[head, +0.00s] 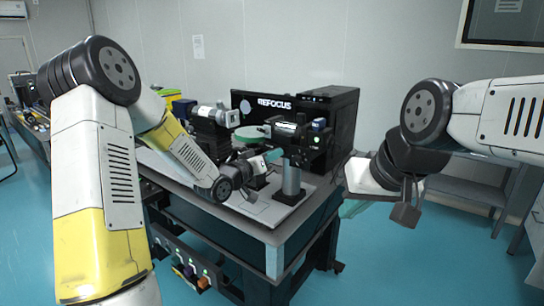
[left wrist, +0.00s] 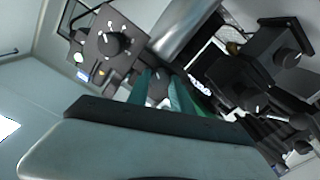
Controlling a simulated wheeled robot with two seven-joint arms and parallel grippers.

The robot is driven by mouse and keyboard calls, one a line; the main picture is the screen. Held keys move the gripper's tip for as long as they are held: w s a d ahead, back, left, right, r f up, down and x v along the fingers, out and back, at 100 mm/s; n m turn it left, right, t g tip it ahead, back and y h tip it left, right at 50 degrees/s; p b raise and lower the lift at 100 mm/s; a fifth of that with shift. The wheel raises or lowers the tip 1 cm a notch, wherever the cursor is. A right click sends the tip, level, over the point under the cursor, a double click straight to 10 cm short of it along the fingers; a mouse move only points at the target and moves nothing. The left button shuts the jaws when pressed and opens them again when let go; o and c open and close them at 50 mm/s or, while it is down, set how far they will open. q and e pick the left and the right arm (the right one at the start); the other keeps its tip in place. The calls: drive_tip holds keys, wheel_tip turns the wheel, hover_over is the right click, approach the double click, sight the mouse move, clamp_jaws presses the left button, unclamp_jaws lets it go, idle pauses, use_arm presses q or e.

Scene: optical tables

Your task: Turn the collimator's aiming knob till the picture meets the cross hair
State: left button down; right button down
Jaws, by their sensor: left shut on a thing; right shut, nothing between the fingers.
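The collimator setup stands on the optical table (head: 285,232) in the head view, with a dark device (head: 318,140) on a grey post. My left gripper (head: 273,155) reaches in beside it, its teal fingers near the post. In the left wrist view the fingers (left wrist: 166,92) are shut on a small dark knob (left wrist: 158,88), which seems to be the aiming knob and is mostly hidden between them. The picture and cross hair cannot be made out. My right gripper (head: 405,212) is shut and empty, hanging to the right of the table.
A black box marked REFOCUS (head: 340,115) stands behind the setup. In the left wrist view, a box with a large black knob (left wrist: 113,43) is at upper left and another knobbed device (left wrist: 285,55) at right. A silver cylinder (head: 214,114) sits at the left.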

use_arm(q)
drive_tip(key=shift+n, duration=1)
drive_tip(key=c, duration=1.1)
unclamp_jaws()
drive_tip(key=shift+a, duration=0.1)
drive_tip(key=v, duration=0.7)
drive_tip(key=shift+s+a, duration=0.2)
drive_tip(key=shift+s, duration=0.1)
